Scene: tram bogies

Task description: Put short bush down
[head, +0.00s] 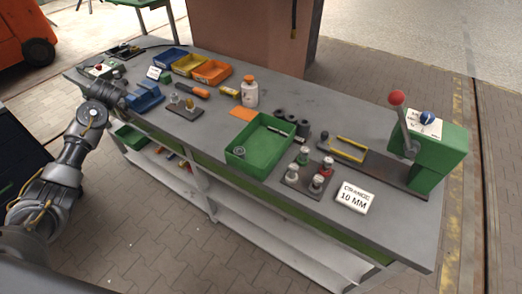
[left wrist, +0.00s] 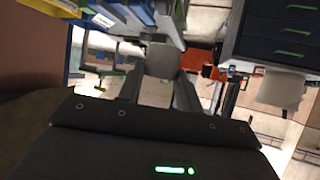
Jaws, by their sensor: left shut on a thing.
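My left gripper (head: 112,93) is over the left end of the grey workbench, beside a blue fixture (head: 146,98). In the left wrist view my left gripper (left wrist: 158,92) is shut on a pale grey short bush (left wrist: 162,60), which shows between the fingers. In the head view the held bush is too small or hidden to make out. A green tray (head: 262,166) on the bench holds a small grey ring-shaped part (head: 239,152) in its near left corner. My right gripper is in neither view.
On the workbench (head: 330,105) are blue, yellow and orange bins (head: 211,72), a white bottle (head: 250,92), several dark rings (head: 292,121), a dark plate with several capped posts (head: 308,178), a white sign (head: 355,197) and a green lever press (head: 430,150).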

